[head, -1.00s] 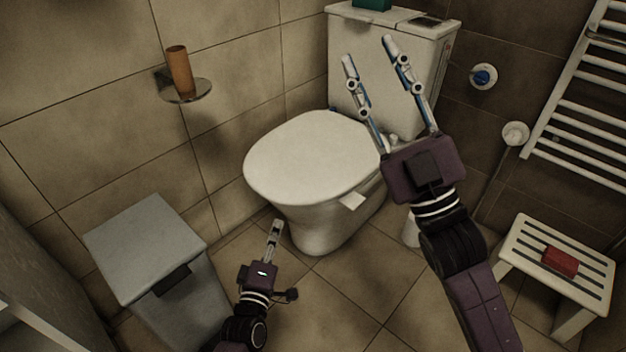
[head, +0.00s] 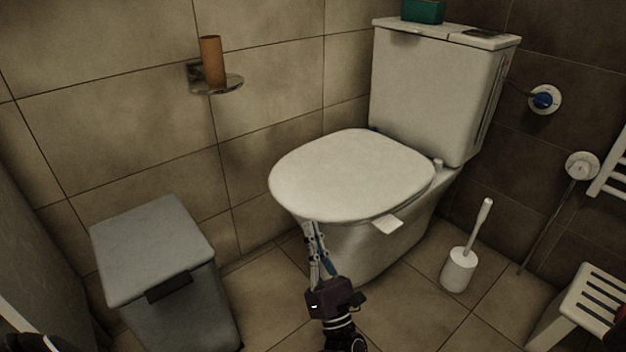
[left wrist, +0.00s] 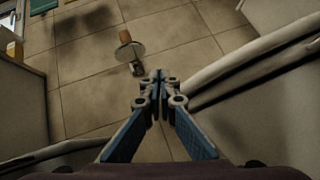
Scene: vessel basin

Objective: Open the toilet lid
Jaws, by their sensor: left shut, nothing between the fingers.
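The white toilet lid (head: 350,172) lies closed and flat over the bowl in the head view. Its rim seems to be the pale curved edge (left wrist: 250,58) at the right of the left wrist view. My left gripper (head: 308,224) is upright, shut and empty, with its fingertips just at or below the lid's front edge. I cannot tell if they touch it. The shut fingertips also show in the left wrist view (left wrist: 160,76). The white toilet bowl (head: 375,250) stands under the lid, partly behind the gripper. My right gripper is out of view.
A grey bin (head: 155,250) stands left of the toilet. The tank (head: 430,90) rises behind the lid and carries a green box (head: 424,11). A toilet brush (head: 459,268) and a slatted stool (head: 575,310) stand at right.

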